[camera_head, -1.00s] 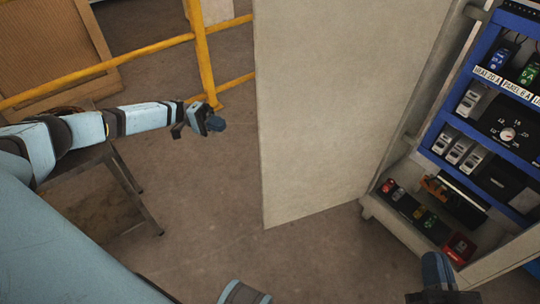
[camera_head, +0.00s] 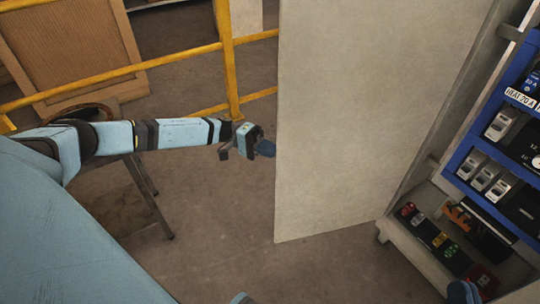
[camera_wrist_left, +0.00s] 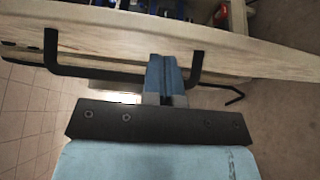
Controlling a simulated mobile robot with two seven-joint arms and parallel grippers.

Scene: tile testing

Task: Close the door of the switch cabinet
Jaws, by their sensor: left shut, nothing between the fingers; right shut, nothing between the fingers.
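The grey switch cabinet door (camera_head: 375,110) stands open in the head view, left of the cabinet (camera_head: 411,203). My left gripper (camera_head: 266,148) is shut and empty beside the door's free left edge. In the left wrist view the blue fingers (camera_wrist_left: 165,74) are pressed together and overlap the bar of a black handle (camera_wrist_left: 196,68) on the door's outer face (camera_wrist_left: 255,55). I cannot tell whether they touch it.
Blue racks (camera_head: 464,166) with switches and devices fill the cabinet. A row of small coloured devices (camera_head: 432,236) lies at its bottom. A yellow railing (camera_head: 229,60) and a wooden panel (camera_head: 75,40) stand at the back left.

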